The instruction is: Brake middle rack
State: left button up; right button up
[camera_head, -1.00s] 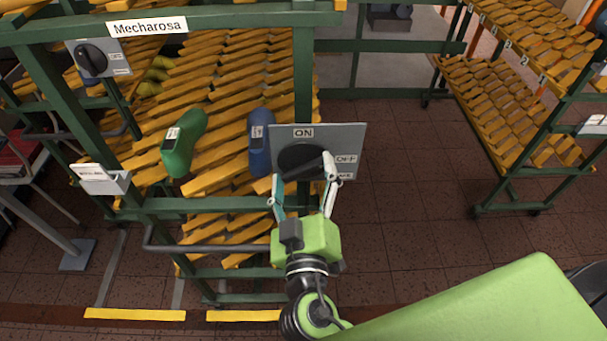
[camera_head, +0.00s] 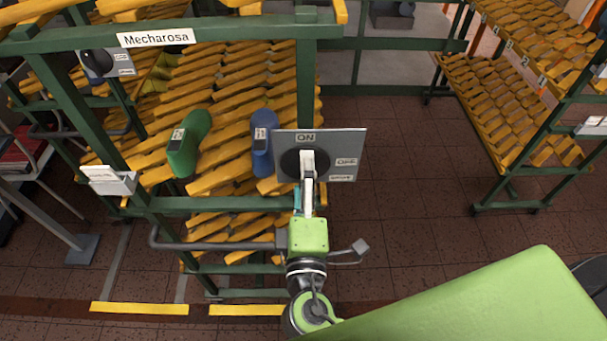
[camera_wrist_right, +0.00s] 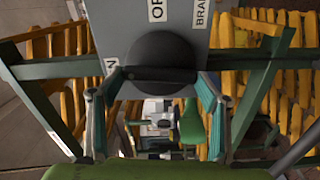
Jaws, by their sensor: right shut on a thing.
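The middle rack is the green-framed rack (camera_head: 170,205) with yellow slatted shelves at the left. A grey switch plate (camera_head: 335,142) on its right post bears the labels ON, OFF and a third at lower right. A round black knob (camera_head: 291,163) sits on the plate. My right gripper (camera_head: 307,165) is shut on the knob and seen edge-on, hiding part of it. In the right wrist view the fingers (camera_wrist_right: 155,85) lie at both sides of the knob's grip bar (camera_wrist_right: 155,75); OFF is above the knob and BRAKE at upper right. My left gripper is out of view.
A green shoe last (camera_head: 188,145) and a blue one (camera_head: 263,140) lie on the rack's shelf. A second switch plate (camera_head: 122,60) is at upper left. Another rack (camera_head: 500,105) stands at the right. The tiled floor (camera_head: 410,170) between is clear.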

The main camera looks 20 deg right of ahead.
jog(key=shift+r+n, duration=0.1)
jog(key=shift+n, duration=0.5)
jog(key=o, duration=1.1)
jog(key=shift+d, duration=0.1)
jog(key=shift+w, duration=0.1)
jog(key=v, duration=1.2)
